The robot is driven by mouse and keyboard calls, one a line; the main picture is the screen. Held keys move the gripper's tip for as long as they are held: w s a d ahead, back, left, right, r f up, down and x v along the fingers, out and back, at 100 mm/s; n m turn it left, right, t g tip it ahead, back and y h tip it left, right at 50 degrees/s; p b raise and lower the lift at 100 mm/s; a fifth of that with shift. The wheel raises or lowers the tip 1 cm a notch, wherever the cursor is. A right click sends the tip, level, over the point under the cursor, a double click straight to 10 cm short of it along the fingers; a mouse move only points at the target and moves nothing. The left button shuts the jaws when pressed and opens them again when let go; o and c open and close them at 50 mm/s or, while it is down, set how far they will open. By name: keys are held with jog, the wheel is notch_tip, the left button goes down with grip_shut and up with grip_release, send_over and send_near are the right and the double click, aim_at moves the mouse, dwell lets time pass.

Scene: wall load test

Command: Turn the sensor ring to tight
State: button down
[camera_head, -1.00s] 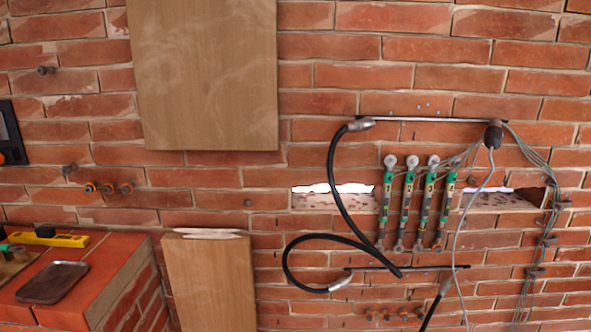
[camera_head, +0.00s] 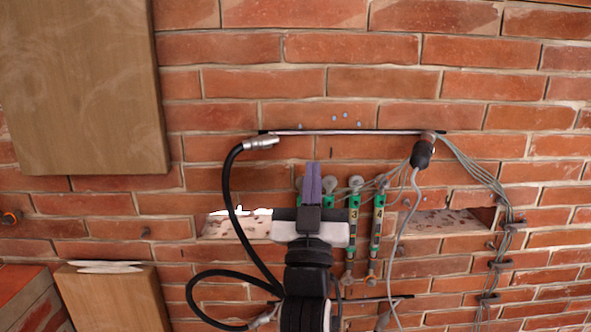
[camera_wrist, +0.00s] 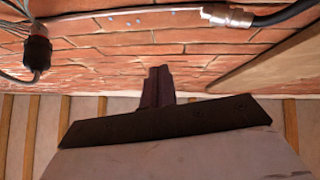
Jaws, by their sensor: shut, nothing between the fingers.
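The sensor (camera_head: 423,153) is a dark plug with a grey cable, hanging at the right end of a thin metal bar on the brick wall. Its ring is too small to make out clearly. In the wrist view the sensor (camera_wrist: 38,50) is at the upper left. My gripper (camera_head: 311,167) is shut and empty, its purple fingers pointing up, left of and below the sensor and apart from it. In the wrist view my gripper (camera_wrist: 160,72) is near the middle, with brick wall beyond the tips.
Green gauges (camera_head: 377,225) stand on the slotted wall; my arm hides some. A black hose (camera_head: 228,190) loops at left from the metal bar (camera_head: 345,132). Grey cables (camera_head: 490,172) hang at right. A wooden panel (camera_head: 85,85) and a wooden block (camera_head: 115,300) are left.

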jog(key=d+f+m+g+h, duration=0.25)
jog(key=d+h, duration=0.25)
jog(key=d, duration=0.4)
jog(key=d+f+m+g+h, duration=0.1)
jog(key=d+m+g+h, duration=0.25)
jog(key=d, duration=0.45)
jog(key=w+d+r+h+p, duration=0.1)
jog(key=w+d, duration=0.3)
jog(key=w, duration=0.1)
jog(key=shift+r+p, duration=0.35)
jog(key=shift+r, duration=0.05)
jog(key=shift+w+a+r, duration=0.1)
jog(key=shift+a+r, duration=0.05)
jog(key=shift+r, duration=0.05)
